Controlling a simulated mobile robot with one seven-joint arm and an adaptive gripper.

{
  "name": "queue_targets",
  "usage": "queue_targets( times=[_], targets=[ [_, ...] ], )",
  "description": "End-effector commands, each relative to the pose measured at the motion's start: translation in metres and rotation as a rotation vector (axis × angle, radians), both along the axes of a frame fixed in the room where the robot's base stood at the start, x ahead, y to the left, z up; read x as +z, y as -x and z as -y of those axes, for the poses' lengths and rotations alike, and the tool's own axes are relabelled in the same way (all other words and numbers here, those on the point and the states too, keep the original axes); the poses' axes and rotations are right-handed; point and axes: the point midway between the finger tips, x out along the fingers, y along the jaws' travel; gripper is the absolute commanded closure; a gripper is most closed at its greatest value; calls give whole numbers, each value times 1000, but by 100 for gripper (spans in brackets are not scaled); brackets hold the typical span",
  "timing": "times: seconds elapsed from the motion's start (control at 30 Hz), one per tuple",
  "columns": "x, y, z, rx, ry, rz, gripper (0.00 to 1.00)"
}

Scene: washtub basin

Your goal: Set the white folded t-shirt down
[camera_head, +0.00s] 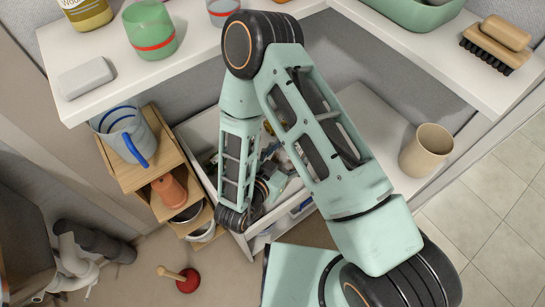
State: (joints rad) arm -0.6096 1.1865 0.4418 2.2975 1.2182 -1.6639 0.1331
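I cannot make out the white folded t-shirt in this view. My arm reaches down over the middle of the picture and hides much of what lies below it. The end of my arm, with my gripper (272,178), is low over a white open-topped basin or drawer (207,150) at centre left. My own arm links cover most of the gripper. Its fingers do not show clearly, and I cannot tell whether it holds anything.
A white shelf (195,55) above carries a soap bar (85,78), a green cup (150,28) and a brush (493,48). A beige cup (427,150) stands right. Wooden shelves (133,172) hold a pitcher (122,130). A red plunger (187,280) lies below.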

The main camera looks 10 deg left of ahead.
Motion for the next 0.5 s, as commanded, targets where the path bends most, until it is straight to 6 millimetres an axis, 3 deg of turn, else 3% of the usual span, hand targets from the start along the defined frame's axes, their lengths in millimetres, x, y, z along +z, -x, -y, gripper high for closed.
queue_targets(
  times=[0.03,0.1,0.37,0.5],
  targets=[
    [-25,1,-1,2,-1,-1,67],
    [-37,1,-1,2,-1,0,67],
    [-59,0,0,1,0,0,67],
    [-67,-12,4,-4,-1,0,67]
  ],
)
